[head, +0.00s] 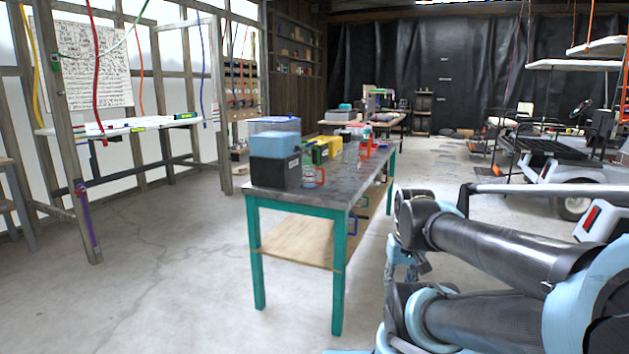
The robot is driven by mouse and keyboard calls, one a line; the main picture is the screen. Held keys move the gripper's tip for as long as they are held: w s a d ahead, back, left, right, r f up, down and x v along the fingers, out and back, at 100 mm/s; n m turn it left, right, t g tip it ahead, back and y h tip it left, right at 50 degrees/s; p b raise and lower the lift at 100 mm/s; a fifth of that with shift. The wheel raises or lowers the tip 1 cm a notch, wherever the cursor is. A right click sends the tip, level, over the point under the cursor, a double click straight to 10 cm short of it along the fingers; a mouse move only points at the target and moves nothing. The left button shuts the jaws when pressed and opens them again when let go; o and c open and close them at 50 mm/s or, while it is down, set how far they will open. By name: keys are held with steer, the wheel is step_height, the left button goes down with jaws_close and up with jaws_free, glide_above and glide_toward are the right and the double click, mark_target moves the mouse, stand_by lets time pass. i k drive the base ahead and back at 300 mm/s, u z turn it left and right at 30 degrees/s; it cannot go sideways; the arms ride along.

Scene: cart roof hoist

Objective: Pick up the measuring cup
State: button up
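A small clear cup-like vessel with a red handle (313,175) stands near the left edge of the dark tabletop, right beside a black box. It looks like the measuring cup, but it is too small to be sure. My arm fills the lower right of the head view, with its folded links in front of the table's right side. The end of my arm, apparently my gripper (408,262), is partly hidden behind the links and is apart from the cup. I cannot see whether its fingers are open or shut.
The workbench (345,188) has teal legs and a lower wooden shelf (300,244). A black box (275,172) with a blue bin (275,145) on top, a yellow case (322,152) and red items crowd it. Concrete floor (160,270) is clear at left. A cart (570,170) stands right.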

mark_target(309, 171)
steer(key=z, duration=0.05)
steer(key=i, duration=1)
steer(key=u, duration=0.05)
